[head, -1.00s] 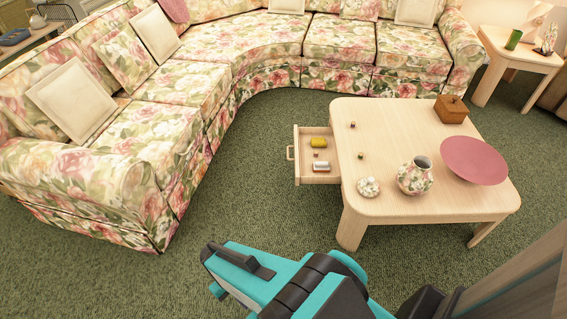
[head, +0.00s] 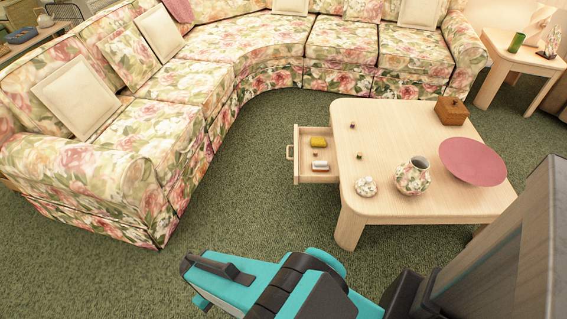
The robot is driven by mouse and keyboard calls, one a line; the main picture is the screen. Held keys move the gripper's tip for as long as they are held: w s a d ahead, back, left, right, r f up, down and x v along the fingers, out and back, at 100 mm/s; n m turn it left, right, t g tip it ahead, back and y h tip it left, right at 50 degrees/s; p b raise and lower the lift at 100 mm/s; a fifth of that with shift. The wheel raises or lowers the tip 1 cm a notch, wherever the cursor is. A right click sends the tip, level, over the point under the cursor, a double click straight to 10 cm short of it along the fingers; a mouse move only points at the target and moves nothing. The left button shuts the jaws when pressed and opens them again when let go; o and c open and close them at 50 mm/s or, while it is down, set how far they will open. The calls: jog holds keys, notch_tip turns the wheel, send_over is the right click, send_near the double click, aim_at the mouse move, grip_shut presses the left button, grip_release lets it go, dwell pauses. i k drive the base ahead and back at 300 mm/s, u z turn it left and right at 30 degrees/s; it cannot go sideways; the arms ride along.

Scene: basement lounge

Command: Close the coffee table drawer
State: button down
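The coffee table (head: 385,142) is pale wood with rounded corners and stands right of centre. Its drawer (head: 310,178) is pulled out on the left side, with a small handle (head: 289,152) on its front. A yellow item (head: 318,142) and a white and orange item (head: 319,165) lie in the drawer. My gripper (head: 196,280) is teal and black, low in the picture, over the carpet in front of the drawer and to its left. It is apart from the drawer and handle. I see it from above and cannot tell its opening.
A floral sectional sofa (head: 180,90) curves around the left and back. On the table stand a floral vase (head: 412,176), a pink bowl (head: 472,162), a wooden box (head: 451,110) and a white ornament (head: 366,187). Green carpet (head: 245,200) between sofa and drawer is clear.

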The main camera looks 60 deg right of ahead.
aim_at(304, 157)
jog(key=z, duration=0.05)
jog(key=i, duration=1)
jog(key=u, duration=0.15)
jog(key=k, duration=0.9)
jog(key=z, duration=0.2)
jog(key=i, duration=0.7)
jog(key=u, duration=0.05)
